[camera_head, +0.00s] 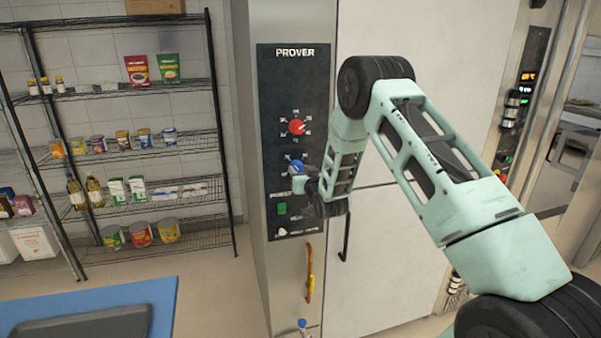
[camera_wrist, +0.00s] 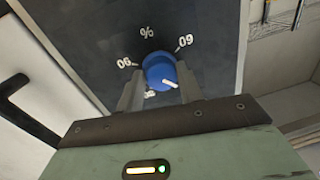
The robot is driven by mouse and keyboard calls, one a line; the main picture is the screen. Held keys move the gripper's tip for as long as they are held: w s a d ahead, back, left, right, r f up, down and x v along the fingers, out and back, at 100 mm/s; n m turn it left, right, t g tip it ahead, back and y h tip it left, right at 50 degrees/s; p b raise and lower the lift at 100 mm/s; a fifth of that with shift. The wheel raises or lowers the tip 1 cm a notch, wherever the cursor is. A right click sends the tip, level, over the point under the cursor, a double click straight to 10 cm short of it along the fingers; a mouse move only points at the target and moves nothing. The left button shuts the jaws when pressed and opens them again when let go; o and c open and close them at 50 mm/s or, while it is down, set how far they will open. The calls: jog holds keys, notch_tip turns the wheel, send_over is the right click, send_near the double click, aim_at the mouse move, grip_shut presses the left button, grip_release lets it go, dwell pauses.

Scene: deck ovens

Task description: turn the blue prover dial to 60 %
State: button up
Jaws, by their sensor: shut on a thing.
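The blue dial (camera_wrist: 158,68) sits on the dark prover panel (camera_head: 264,110), below a red dial (camera_head: 296,127). My gripper (camera_wrist: 160,82) is shut on the blue dial, one finger on each side. In the head view the blue dial (camera_head: 296,165) shows just above my gripper (camera_head: 301,183). In the wrist view its white pointer mark aims to the lower right. Printed marks around it read like "06" at left and "09" at upper right, perhaps upside down, with "%" above. A lower mark is partly hidden by the dial and a finger.
A green switch (camera_head: 282,208) lies below the dial. A black door handle (camera_head: 345,237) and an orange-yellow handle (camera_head: 310,275) are nearby. Wire shelves (camera_head: 140,150) with groceries stand at left. A blue-topped surface (camera_head: 165,295) is at lower left.

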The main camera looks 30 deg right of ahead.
jog(key=shift+f+b, duration=0.1)
jog(key=shift+b, duration=0.45)
jog(key=n+b, duration=0.7)
jog(key=b, duration=0.4)
jog(key=shift+a+g, duration=0.15)
jog(key=shift+g, duration=0.25)
jog(key=n+b, duration=0.4)
jog(key=b, duration=0.1)
jog(key=shift+h, duration=0.3)
jog(key=shift+r+n+g+h+b, duration=0.15)
jog(key=shift+r+n+b, duration=0.05)
jog(key=shift+n+b, duration=0.75)
jog(key=shift+r+n+g+h+b, duration=0.15)
jog(key=shift+r+n+b, duration=0.05)
jog(key=shift+n+b, duration=0.7)
jog(key=shift+w+n, duration=0.1)
jog(key=shift+n, duration=0.15)
jog(key=o, duration=1)
